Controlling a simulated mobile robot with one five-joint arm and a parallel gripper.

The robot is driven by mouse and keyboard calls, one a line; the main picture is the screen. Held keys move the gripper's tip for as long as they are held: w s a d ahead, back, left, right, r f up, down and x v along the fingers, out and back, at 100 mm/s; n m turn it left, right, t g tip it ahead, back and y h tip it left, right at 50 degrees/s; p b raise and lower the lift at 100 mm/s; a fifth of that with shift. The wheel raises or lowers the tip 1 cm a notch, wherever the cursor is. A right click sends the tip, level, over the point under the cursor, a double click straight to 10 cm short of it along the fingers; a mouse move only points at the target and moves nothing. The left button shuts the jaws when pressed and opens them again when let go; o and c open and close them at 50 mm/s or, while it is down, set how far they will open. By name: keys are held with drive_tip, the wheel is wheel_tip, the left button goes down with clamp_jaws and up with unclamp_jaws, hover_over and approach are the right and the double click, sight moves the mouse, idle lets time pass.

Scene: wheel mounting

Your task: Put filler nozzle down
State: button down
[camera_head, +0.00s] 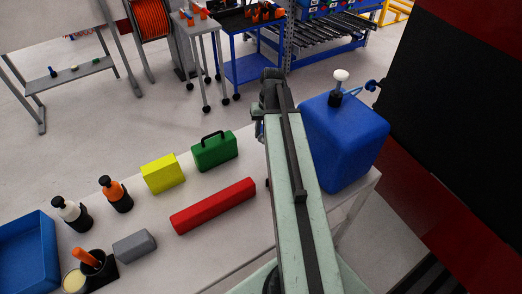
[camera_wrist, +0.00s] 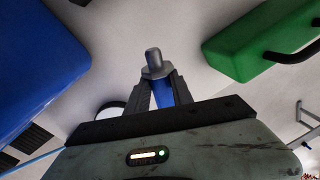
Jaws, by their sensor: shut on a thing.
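My gripper (camera_wrist: 158,92) is shut on the filler nozzle (camera_wrist: 154,63). In the wrist view its grey tip and collar stick out beyond the fingers, and a blue part shows between them. The nozzle points down at the pale table top (camera_wrist: 185,45); I cannot tell whether it touches. The blue tank (camera_head: 345,145) stands to the right of my arm in the head view, and at the left in the wrist view (camera_wrist: 35,70). In the head view my arm mostly hides the gripper and nozzle.
The table (camera_head: 215,215) holds a green case (camera_head: 214,151), a yellow box (camera_head: 163,174), a long red box (camera_head: 213,206), a grey block (camera_head: 134,246), two bottles (camera_head: 115,195) and a blue tray (camera_head: 28,262). The green case (camera_wrist: 265,40) is right of my gripper. A dark panel (camera_head: 455,110) stands beyond the tank.

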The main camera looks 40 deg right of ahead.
sight(262, 149)
drive_tip(key=shift+f+b, duration=2.65)
drive_tip(key=shift+f, duration=0.8)
drive_tip(key=c, duration=1.1)
unclamp_jaws()
drive_tip(key=shift+r, duration=0.1)
drive_tip(key=shift+r, duration=0.1)
drive_tip(key=r+p, duration=0.4)
drive_tip(key=d+r+p, duration=0.1)
drive_tip(key=r+p, duration=0.7)
drive_tip(key=shift+s+d+r+p, duration=0.1)
drive_tip(key=shift+s+d+p, duration=0.1)
drive_tip(key=shift+s+p, duration=0.15)
